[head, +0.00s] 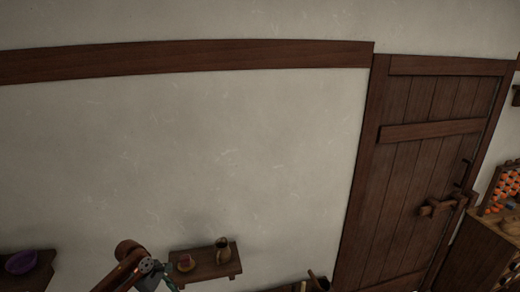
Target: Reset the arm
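Part of my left arm shows at the bottom edge, left of centre, with a reddish-brown link bent over. A small grey and teal part at its end looks like my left gripper (158,272). It is cut off by the frame's lower edge and its fingers cannot be made out, so I cannot tell whether it is open or shut. My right gripper is not in view.
A purple bowl (21,262) sits on a shelf at far left. A closed wooden door (410,190) and a cabinet (478,250) stand at right.

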